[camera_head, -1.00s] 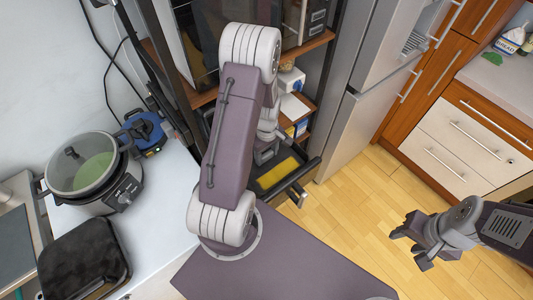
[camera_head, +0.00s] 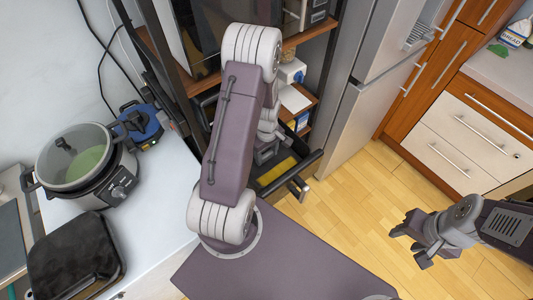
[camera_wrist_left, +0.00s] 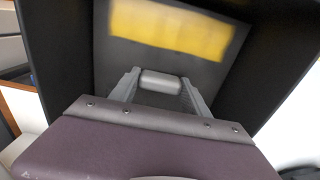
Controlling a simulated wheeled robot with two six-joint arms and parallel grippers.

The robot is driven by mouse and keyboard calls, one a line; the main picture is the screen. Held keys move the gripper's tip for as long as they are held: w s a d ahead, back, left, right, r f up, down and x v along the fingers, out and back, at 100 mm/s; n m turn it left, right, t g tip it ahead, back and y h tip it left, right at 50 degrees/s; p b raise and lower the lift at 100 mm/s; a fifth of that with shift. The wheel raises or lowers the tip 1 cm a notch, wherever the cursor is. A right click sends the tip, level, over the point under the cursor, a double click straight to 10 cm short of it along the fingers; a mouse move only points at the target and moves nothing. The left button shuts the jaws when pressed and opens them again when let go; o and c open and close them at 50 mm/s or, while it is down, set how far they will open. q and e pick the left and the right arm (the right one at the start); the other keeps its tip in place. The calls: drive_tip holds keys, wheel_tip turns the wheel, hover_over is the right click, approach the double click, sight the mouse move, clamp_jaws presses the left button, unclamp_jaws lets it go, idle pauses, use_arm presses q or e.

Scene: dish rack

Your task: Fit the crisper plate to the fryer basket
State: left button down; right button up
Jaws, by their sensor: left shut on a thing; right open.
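The fryer basket (camera_head: 312,163) is a black open box with a handle (camera_head: 301,188) towards the lower right, partly hidden behind my left arm. A yellow patch shows inside it. In the left wrist view, black basket walls (camera_wrist_left: 275,75) surround a grey flat panel (camera_wrist_left: 205,72) with a yellow strip, apparently the crisper plate. My left gripper (camera_wrist_left: 160,88) is shut on a small light-grey grip over this panel, inside or just above the basket. Whether the plate lies flat is unclear. My right gripper (camera_head: 408,248) is open and empty over the floor, well right of the basket.
A round cooker (camera_head: 85,165), a blue appliance (camera_head: 138,125) and a black flat-topped appliance (camera_head: 75,258) stand on the white counter at left. A shelf unit (camera_head: 300,100) and a grey fridge (camera_head: 345,130) rise behind the basket. Wooden floor (camera_head: 320,220) lies open at right.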

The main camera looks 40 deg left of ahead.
use_arm(q)
drive_tip(key=shift+f, duration=0.45)
idle(0.4)
drive_tip(key=shift+c, duration=2.2)
unclamp_jaws()
wheel_tip(320, 180, up, 9)
drive_tip(key=shift+r, duration=0.1)
